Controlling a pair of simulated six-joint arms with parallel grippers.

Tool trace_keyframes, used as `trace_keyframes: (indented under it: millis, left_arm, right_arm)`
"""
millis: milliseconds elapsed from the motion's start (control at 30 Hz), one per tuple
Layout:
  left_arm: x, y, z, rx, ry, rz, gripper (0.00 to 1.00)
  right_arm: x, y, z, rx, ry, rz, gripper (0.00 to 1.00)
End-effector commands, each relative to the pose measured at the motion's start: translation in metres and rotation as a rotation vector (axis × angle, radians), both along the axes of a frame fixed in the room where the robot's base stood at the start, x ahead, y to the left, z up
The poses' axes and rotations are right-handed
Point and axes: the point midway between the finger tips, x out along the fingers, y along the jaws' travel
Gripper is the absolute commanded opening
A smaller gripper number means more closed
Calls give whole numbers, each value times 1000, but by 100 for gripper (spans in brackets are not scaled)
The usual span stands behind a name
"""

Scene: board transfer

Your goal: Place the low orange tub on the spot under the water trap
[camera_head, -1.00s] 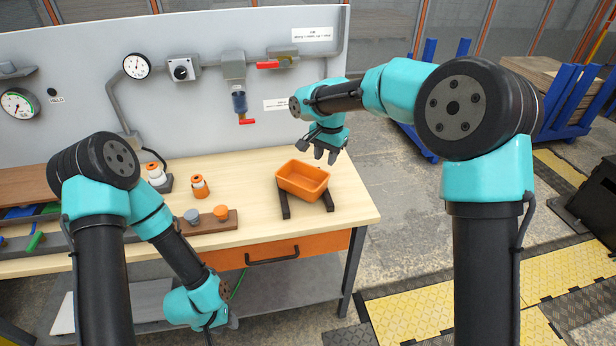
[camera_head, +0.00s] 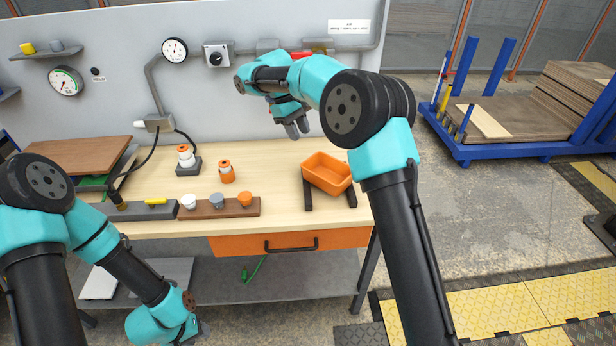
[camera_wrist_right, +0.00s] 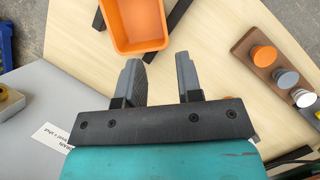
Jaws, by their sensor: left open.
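The low orange tub (camera_head: 327,172) sits empty on two dark rails (camera_head: 308,193) at the right end of the bench. In the right wrist view the tub (camera_wrist_right: 137,22) lies beyond the fingertips, apart from them. My right gripper (camera_head: 297,129) hangs above the back of the bench, behind and left of the tub; its two fingers (camera_wrist_right: 160,75) are apart with nothing between them. The water trap is hidden behind my right arm, and I cannot make out a spot under it. My left gripper (camera_head: 202,331) is low in front of the bench, barely visible at the bottom edge.
A wooden strip (camera_head: 218,208) with white, grey and orange caps lies left of the tub. An orange-capped bottle (camera_head: 226,172) and another in a dark holder (camera_head: 187,163) stand behind it. The panel with pipes and a gauge (camera_head: 174,50) rises at the back. Bare bench lies between bottles and tub.

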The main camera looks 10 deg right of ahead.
Motion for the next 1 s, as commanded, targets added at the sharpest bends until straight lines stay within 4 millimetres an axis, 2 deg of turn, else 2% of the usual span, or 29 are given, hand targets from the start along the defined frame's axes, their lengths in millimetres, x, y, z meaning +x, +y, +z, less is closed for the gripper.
trace_keyframes:
  millis: [467,667,1000]
  left_arm:
    - [0,0,0,0,0,0,43]
    - [0,0,0,0,0,0,43]
    - [0,0,0,0,0,0,43]
  right_arm:
    - [-1,-3,-3,1,14,21,33]
    - [-8,-10,-24,1,14,18,33]
    - [-24,-26,-78,0,15,18,33]
